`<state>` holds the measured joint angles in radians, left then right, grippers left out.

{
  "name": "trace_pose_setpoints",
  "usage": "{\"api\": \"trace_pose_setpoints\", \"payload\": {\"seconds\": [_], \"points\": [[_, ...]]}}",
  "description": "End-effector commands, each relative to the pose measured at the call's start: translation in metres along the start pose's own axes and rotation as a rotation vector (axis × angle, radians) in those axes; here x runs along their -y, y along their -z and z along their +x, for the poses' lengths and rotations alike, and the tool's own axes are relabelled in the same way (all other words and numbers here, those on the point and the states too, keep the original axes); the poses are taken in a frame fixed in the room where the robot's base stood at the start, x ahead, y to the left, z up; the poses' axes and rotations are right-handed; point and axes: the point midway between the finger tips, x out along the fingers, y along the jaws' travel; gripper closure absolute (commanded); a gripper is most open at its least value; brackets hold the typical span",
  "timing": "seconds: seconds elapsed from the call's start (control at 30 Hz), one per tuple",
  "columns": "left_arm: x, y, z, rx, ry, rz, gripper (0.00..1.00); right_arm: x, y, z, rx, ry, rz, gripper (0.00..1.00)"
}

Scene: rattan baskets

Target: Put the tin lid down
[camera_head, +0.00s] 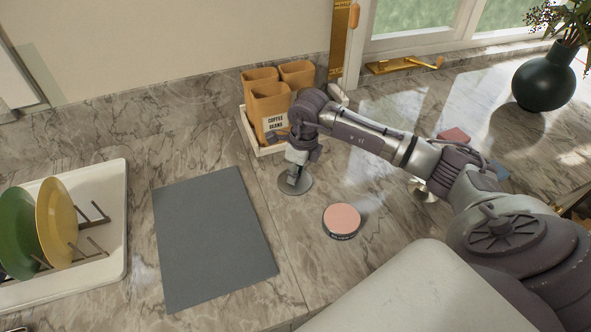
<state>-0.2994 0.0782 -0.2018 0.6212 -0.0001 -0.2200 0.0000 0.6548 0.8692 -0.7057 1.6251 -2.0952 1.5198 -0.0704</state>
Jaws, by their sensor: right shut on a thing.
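My right gripper (292,180) points down over the counter and is shut on the tin lid (302,187), a round grey disc. The lid lies flat, at or just above the marble surface; I cannot tell whether it touches. The gripper hides part of it. A round, low tin (342,219) with a pink top and dark rim stands to the right of the lid and nearer to me, apart from it. My left gripper is not in view.
A tray (247,133) with several brown canisters (270,105), one labelled coffee beans, stands behind the gripper. A grey mat (212,240) lies to the left. A dish rack tray (110,230) with plates is far left. A dark vase (543,80) stands back right.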

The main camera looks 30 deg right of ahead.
Motion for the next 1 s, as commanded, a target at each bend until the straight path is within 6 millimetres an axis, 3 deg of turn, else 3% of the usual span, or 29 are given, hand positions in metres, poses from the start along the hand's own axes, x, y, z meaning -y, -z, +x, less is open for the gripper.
{"api": "trace_pose_setpoints", "payload": {"seconds": [0.2,0.23,0.37,0.77,1.0], "points": [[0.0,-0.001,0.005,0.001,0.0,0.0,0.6,0.0,0.001,0.004,0.0,0.0,0.0,1.0],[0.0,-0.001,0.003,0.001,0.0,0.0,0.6,0.0,0.0,0.002,0.0,0.0,0.0,0.72],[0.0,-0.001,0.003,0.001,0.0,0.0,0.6,0.0,0.0,0.002,0.0,0.0,0.0,0.52],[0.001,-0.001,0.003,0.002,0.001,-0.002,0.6,0.001,-0.001,-0.004,0.003,0.002,0.0,0.52],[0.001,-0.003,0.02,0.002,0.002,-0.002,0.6,0.002,-0.001,-0.048,0.006,0.006,-0.001,0.52]]}}
